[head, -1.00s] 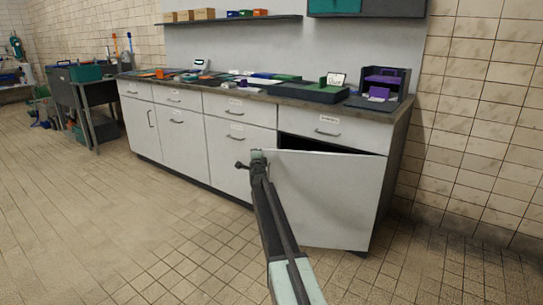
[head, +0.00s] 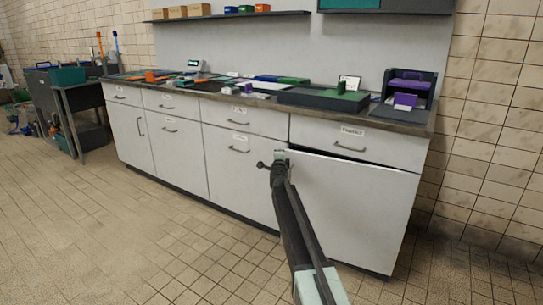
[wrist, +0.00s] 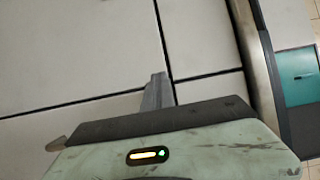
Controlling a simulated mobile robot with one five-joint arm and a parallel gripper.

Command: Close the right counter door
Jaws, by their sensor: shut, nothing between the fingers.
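The right counter door (head: 350,215) is a plain white panel at the right end of the counter. It stands slightly ajar, with a thin dark gap along its top edge. My gripper (head: 279,156) is shut and empty at the door's upper left corner. I cannot tell whether it touches the door. A short dark piece (head: 263,165) sticks out just left of it; I cannot tell whether it is the door's handle. In the wrist view, the grey fingertips (wrist: 156,92) are over pale panels near a crossing of dark seams.
Above the door is a shut drawer (head: 352,139) with a label and a handle. The long worktop (head: 225,97) carries trays and small boxes. Other shut cabinet doors (head: 178,150) run to the left. The tiled floor (head: 120,235) in front is clear.

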